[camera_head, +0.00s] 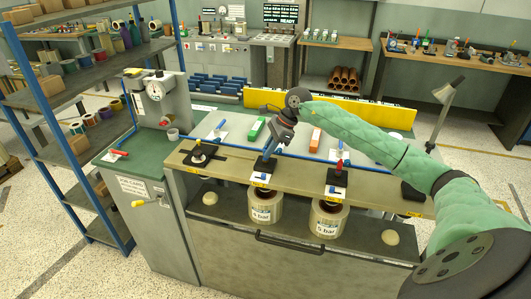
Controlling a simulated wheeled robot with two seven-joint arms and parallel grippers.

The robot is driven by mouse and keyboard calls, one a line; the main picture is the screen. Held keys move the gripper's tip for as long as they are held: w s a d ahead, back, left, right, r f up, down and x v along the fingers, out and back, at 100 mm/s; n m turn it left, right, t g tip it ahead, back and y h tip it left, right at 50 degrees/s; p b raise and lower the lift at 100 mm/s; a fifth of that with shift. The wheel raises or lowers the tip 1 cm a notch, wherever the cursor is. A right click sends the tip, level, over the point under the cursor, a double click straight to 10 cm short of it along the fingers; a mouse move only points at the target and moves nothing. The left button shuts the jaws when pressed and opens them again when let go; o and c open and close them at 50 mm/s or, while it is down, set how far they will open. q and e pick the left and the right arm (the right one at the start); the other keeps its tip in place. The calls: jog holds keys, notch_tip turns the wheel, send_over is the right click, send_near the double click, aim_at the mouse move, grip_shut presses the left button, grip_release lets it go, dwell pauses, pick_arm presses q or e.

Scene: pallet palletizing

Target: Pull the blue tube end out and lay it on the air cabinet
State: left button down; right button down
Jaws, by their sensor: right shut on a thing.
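My right gripper (273,147) points down and is shut on the blue tube end (267,162). The tube end is at the middle fitting, above a white plate with a yellow label. I cannot tell whether it is seated or clear of the fitting. My left gripper is not in view.
A green-topped grey cabinet (150,215) with a gauge stands to the left, beside a blue-framed shelf (50,125). A lamp (446,95) stands at right.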

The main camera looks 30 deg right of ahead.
jog(key=shift+r, duration=0.3)
jog(key=shift+r+p, duration=0.3)
jog(key=shift+r, duration=2)
